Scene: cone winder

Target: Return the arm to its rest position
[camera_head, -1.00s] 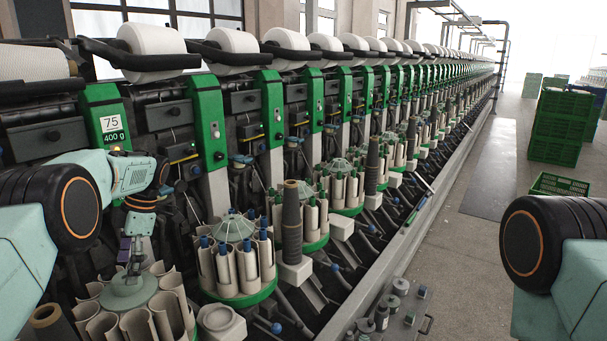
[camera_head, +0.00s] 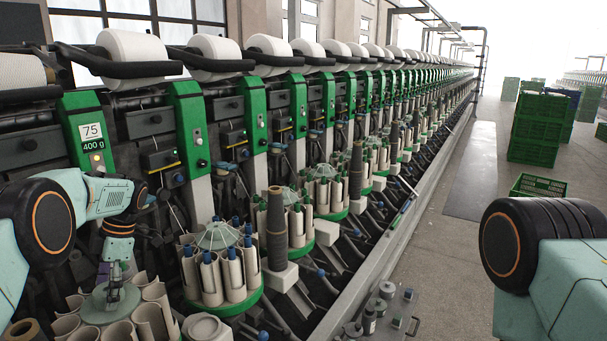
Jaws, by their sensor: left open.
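My left arm (camera_head: 100,196) comes in from the left and bends down at the wrist. My left gripper (camera_head: 114,291) is open and empty, pointing down in front of the grey-green hub of the nearest round magazine (camera_head: 93,308). I cannot tell whether its fingertips touch the hub. Pale tube pockets of the magazine ring the hub; its lower part is cut off by the picture edge. Of my right arm only the dark round joint (camera_head: 512,244) and pale housing show at the right; its gripper is out of view.
The winder's row of green-fronted heads (camera_head: 188,128) with white cones (camera_head: 132,46) runs back to the right. A second magazine (camera_head: 222,270) and a dark bobbin (camera_head: 276,230) stand close right of the left gripper. Green crates (camera_head: 535,142) stand on the open floor.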

